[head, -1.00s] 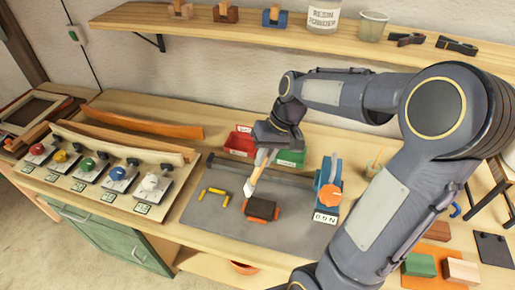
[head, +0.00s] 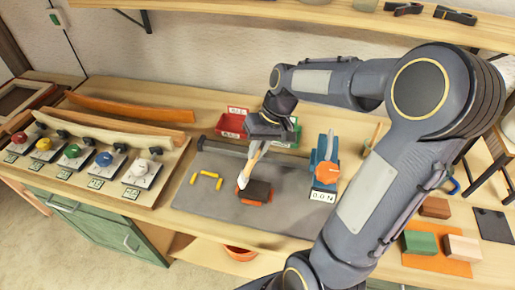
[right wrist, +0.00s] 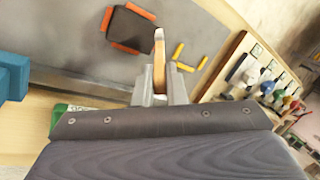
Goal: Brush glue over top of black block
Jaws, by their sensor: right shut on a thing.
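The black block (head: 258,188) lies on the grey mat (head: 220,211), with orange pieces (head: 250,202) against its edges. It also shows in the right wrist view (right wrist: 130,27). My right gripper (head: 263,138) is shut on the wooden handle of a brush (head: 252,165), which points down with its pale tip at the left edge of the block. In the right wrist view the brush (right wrist: 159,62) stands out between the fingers (right wrist: 159,97), its tip beside the block's edge. I cannot tell whether the tip touches the block. My left gripper is not in view.
Several yellow sticks (head: 208,175) lie on the mat left of the block. A blue tool with an orange knob (head: 327,172) stands to the right. A red bin (head: 231,124) and a green bin (head: 290,137) stand behind. A row of coloured knobs (head: 103,159) is at left.

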